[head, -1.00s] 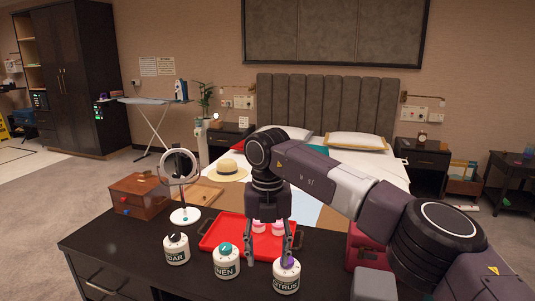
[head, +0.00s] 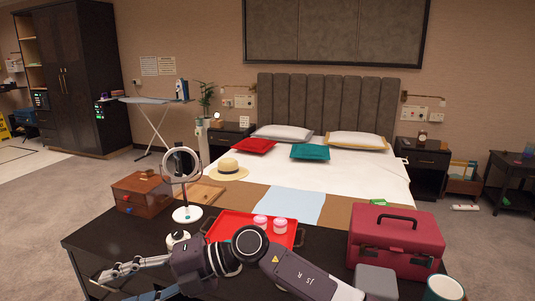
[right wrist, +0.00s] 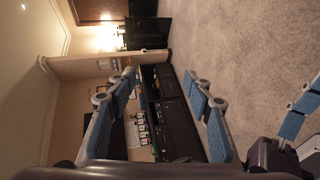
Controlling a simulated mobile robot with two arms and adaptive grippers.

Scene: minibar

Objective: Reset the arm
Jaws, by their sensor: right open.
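My right arm (head: 300,275) crosses the front of the dark table in the head view. Its gripper (head: 115,284) points left near the table's front left edge, open and empty. In the right wrist view its two blue-padded fingers (right wrist: 162,110) are wide apart with nothing between them. A blue-padded finger (right wrist: 298,115) at the right edge of that view appears to belong to my left gripper; its opening cannot be told. My left gripper does not show clearly in the head view.
The red tray (head: 222,222) holds two pink items. A white jar (head: 178,240) is partly hidden behind my right arm. A round mirror (head: 181,165), wooden box (head: 142,195), red case (head: 395,240) and mug (head: 443,289) stand on the table. The bed (head: 350,175) is behind.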

